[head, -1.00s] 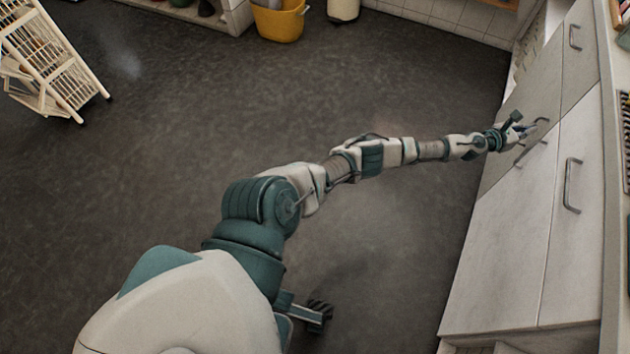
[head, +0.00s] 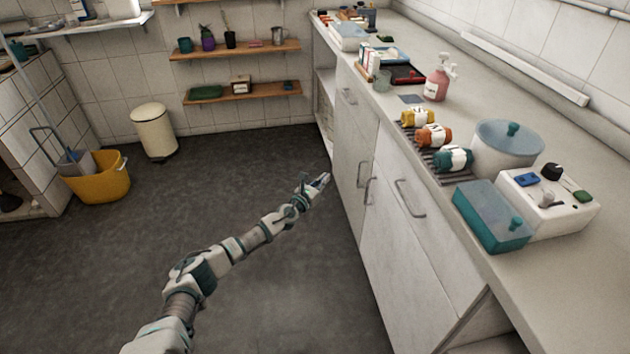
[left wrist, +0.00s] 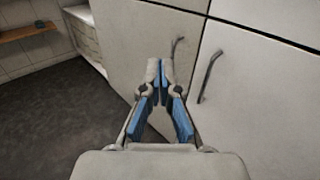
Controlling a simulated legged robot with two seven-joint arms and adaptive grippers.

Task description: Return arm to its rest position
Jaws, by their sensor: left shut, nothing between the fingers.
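My right gripper does not show in either current view.
White cabinets (head: 412,255) line the right under a long counter holding a pot (head: 492,155), a teal box (head: 490,217) and bottles. A yellow bucket (head: 100,186) and a bin (head: 153,132) stand at the back left. The dark floor (head: 120,260) is open.

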